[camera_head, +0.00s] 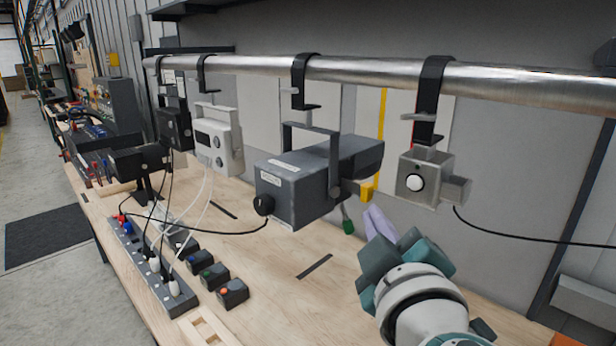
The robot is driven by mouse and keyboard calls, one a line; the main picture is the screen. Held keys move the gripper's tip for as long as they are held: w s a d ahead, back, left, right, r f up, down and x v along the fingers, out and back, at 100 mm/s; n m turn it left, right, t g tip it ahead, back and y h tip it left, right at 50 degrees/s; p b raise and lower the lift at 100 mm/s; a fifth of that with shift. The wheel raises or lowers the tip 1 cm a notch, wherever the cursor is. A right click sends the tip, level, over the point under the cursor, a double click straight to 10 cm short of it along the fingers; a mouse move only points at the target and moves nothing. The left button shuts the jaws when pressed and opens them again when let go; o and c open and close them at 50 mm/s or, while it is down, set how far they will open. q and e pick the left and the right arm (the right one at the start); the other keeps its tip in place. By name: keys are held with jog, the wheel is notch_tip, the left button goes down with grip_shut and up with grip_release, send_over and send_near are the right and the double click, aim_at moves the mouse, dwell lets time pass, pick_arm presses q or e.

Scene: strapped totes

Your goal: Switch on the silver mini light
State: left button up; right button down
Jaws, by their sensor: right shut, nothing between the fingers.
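The silver mini light (424,180) is a small metallic box with a round white knob or button on its front. It hangs by a black hook clamp (430,100) from the horizontal pipe, at the right of the head view. A black cable leads from it to the right edge. My right gripper (378,223) comes up from the bottom right. Its pale purple fingertips are shut and empty, below and left of the silver light in the picture and apart from it. I cannot tell whether the light is lit. My left gripper is not in view.
A large dark grey lamp (308,182), a white box light (218,140) and a black light (174,124) hang from the steel pipe (380,72). On the wooden bench (262,290) are a power strip (150,265) with plugs and several small button boxes (232,292).

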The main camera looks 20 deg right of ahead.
aim_at(414, 184)
jog(key=w+d, duration=0.1)
jog(key=d, duration=0.1)
jog(key=w+d, duration=0.1)
jog(key=d, duration=0.2)
jog(key=w+d, duration=0.1)
jog(key=d, duration=0.2)
jog(key=shift+w+r+p, duration=0.15)
jog(key=shift+p, duration=0.15)
dwell(1.1)
jog(key=shift+d, duration=0.1)
dwell(0.6)
jog(key=shift+w+d, duration=0.15)
jog(key=shift+d, duration=0.1)
